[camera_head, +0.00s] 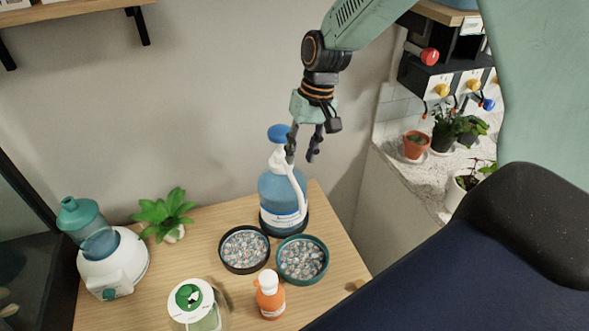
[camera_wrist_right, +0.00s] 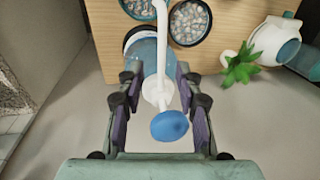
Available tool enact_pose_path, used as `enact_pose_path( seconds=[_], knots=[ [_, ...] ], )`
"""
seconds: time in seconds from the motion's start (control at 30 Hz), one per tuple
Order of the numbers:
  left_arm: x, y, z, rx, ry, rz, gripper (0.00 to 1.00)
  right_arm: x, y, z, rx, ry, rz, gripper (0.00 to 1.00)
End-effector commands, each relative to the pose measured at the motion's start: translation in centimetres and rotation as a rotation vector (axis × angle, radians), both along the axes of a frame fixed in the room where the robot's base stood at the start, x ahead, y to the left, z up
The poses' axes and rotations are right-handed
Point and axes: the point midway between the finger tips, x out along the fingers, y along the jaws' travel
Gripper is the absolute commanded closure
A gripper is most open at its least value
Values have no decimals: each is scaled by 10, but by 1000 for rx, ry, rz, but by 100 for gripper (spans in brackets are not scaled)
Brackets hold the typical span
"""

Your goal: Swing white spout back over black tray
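A blue pump bottle (camera_head: 283,200) with a blue cap (camera_head: 278,133) stands upright at the back right of the wooden table. Its white spout (camera_head: 292,178) slants down to the right, its end above or near the teal-rimmed tray (camera_head: 326,262). In the right wrist view the spout (camera_wrist_right: 161,45) runs between that tray and the black tray (camera_wrist_right: 205,35). The black tray (camera_head: 222,257) lies left of the teal one; both hold pebbles. My right gripper (camera_head: 301,158) is open and empty, its fingers on either side of the spout's base in the wrist view (camera_wrist_right: 157,75); contact is unclear. My left gripper is not in view.
An orange bottle (camera_head: 270,300) stands in front of the trays, with a green-and-white container (camera_head: 190,300) to its left. A white and teal humidifier-like device (camera_head: 113,262) and a small plant (camera_head: 165,212) stand at left. Potted plants (camera_head: 416,145) line the right ledge.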

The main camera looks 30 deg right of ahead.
Motion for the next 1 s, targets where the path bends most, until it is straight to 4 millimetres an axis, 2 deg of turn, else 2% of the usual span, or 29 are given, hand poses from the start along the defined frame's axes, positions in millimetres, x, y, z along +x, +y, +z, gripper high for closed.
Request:
enact_pose_path(
  seconds=[0.1,0.3,0.5,0.73,1.0],
  knots=[
    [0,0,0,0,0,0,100,0,4,-21,-1,4,1,65],
    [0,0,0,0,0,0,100,3,9,-47,-2,2,3,65],
    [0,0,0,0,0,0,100,6,12,-57,-1,-2,5,65],
    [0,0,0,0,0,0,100,6,12,-58,-2,-3,5,65],
    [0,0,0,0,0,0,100,6,12,-58,-1,-2,5,87]
  ],
)
